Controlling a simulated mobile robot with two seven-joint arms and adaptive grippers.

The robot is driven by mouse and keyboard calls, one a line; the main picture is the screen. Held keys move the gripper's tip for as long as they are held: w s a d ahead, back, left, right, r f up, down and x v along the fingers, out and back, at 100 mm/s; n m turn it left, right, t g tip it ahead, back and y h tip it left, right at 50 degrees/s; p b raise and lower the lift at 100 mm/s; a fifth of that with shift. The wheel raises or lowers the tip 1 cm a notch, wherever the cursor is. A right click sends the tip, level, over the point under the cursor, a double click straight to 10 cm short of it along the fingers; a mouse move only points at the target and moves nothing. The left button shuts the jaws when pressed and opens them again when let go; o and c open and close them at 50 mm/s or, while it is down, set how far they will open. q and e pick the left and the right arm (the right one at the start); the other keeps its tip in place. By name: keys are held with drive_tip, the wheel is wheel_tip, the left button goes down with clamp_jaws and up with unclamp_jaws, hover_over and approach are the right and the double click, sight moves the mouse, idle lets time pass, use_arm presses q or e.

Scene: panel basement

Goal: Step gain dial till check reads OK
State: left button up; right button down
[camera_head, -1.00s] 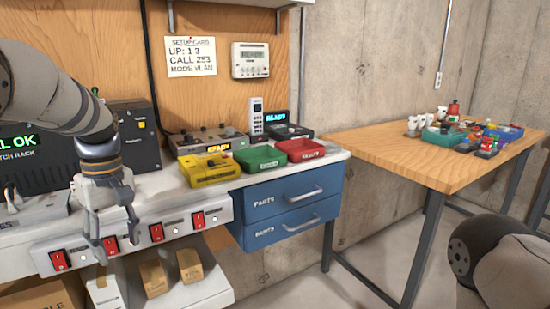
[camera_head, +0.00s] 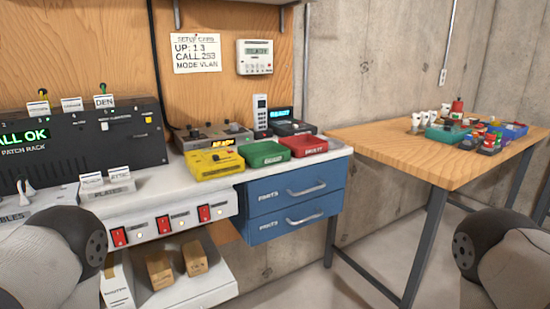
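A grey-brown box with dark knobs (camera_head: 213,137) and a lit yellow display stands at the back of the bench. The display seems to read READY. A dark unit with a lit blue display (camera_head: 290,123) stands to its right. A wall unit (camera_head: 255,57) has a pale screen that seems to read READY. I cannot tell which knob is the gain dial, and no check label is legible. The black patch rack (camera_head: 75,135) shows a green ALL OK. My arms show only at the lower left and lower right corners; both grippers are out of view.
Yellow (camera_head: 214,165), green (camera_head: 262,154) and red (camera_head: 304,147) trays line the bench front. Red switches (camera_head: 163,224) run along the bench edge above a shelf with boxes (camera_head: 159,268). Blue drawers (camera_head: 293,205) sit below. A wooden table (camera_head: 400,155) with small items stands right.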

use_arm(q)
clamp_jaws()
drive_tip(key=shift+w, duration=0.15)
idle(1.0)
